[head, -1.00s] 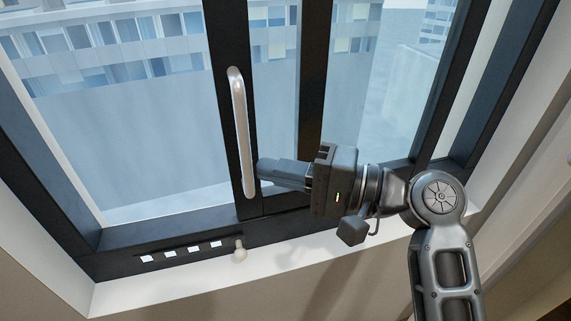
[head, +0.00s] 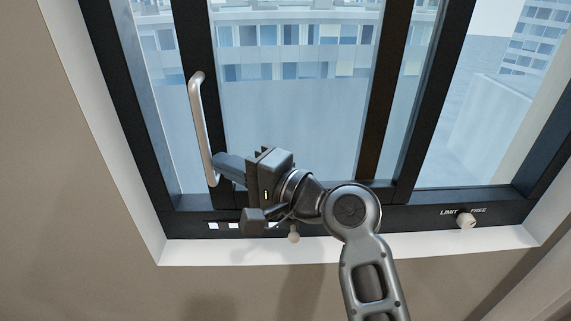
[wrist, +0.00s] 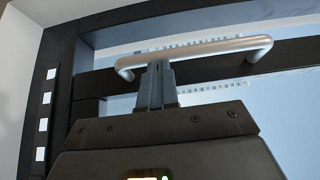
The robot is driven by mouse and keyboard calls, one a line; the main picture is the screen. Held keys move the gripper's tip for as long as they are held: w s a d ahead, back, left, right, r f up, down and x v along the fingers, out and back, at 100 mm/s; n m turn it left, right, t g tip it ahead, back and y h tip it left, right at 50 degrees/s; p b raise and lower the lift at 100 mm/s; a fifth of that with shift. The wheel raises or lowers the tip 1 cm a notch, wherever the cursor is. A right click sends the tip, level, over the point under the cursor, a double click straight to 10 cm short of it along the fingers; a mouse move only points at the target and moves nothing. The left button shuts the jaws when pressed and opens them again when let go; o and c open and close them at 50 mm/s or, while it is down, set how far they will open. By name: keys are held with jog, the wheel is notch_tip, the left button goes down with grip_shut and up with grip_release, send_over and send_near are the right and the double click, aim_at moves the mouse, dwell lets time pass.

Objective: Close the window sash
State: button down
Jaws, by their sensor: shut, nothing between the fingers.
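The window sash (head: 199,52) is a dark-framed sliding pane with an upright silver bar handle (head: 203,130) on its left stile. A narrow strip of outside view shows between this stile and the left jamb (head: 129,120), so the sash stands part open. My gripper (head: 217,166) is shut and empty, its fingertips at the right side of the handle's lower part. In the wrist view the shut fingers (wrist: 159,70) reach up to the handle (wrist: 200,52), beside the bar and not around it. They look in contact, but the exact touch is hard to see.
A pale peg (head: 294,236) sits on the lower frame, with white marks (head: 214,226) to its left, partly hidden by my gripper. A knob (head: 466,221) labelled LIMIT and FREE is at the right. A white sill (head: 200,254) runs below; beige wall surrounds it.

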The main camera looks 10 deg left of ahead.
jog(key=s+a, duration=0.2)
jog(key=a, duration=0.6)
jog(key=shift+s+r, duration=0.15)
